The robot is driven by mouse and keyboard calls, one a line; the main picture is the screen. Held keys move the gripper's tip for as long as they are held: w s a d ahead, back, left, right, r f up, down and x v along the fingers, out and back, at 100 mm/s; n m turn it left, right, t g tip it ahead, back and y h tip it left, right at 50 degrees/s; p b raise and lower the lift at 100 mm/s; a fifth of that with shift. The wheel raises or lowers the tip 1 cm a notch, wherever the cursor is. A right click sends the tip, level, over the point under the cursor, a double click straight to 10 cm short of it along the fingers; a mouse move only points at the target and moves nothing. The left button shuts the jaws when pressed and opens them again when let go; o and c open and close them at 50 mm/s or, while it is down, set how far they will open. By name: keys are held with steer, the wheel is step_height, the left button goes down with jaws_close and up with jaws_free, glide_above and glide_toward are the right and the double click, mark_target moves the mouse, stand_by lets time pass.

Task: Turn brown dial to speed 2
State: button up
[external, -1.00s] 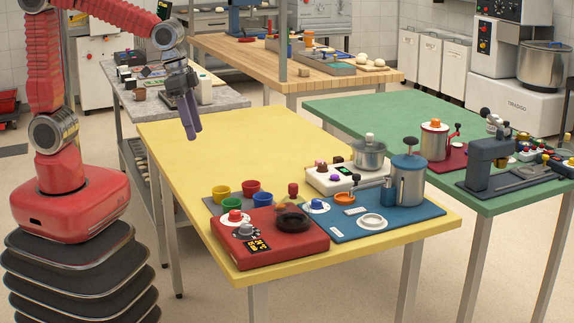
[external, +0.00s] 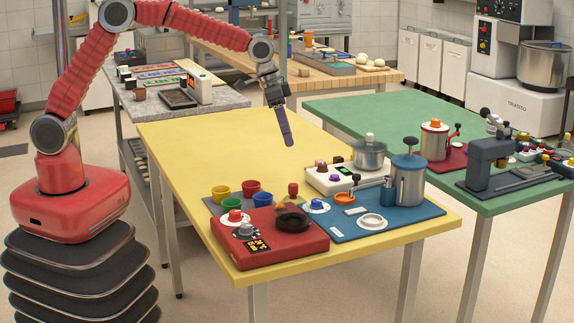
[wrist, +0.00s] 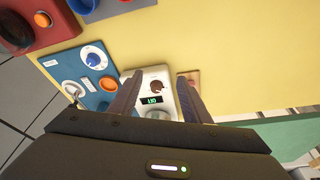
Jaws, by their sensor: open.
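The brown dial (wrist: 156,88) sits on a white box (wrist: 160,74) with a small green-lit display (wrist: 152,100). In the wrist view it shows between my two fingers. In the external view the white box (external: 318,184) stands on the yellow table, and the brown dial (external: 321,164) is small on its top. The dial's speed marks are too small to read. My gripper (external: 289,143) is open and empty, pointing down in the air above the table, up and left of the white box. It also shows in the wrist view (wrist: 160,80), fingers apart on either side of the dial.
A blue panel (external: 336,232) with a tall blue-lidded canister (external: 407,180) lies in front and right of the white box. A red box (external: 290,252) and several small cups stand at the front left. The table's left half is clear.

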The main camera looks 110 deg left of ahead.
mark_target(322, 164)
steer(key=w+a+r+t, duration=0.1)
steer(key=w+r, duration=0.3)
steer(key=shift+a+y, duration=0.3)
steer(key=shift+a, duration=0.1)
steer(key=x, duration=1.3)
steer(key=shift+w+f, duration=0.25)
steer(key=shift+c, duration=0.5)
steer(key=c, duration=0.9)
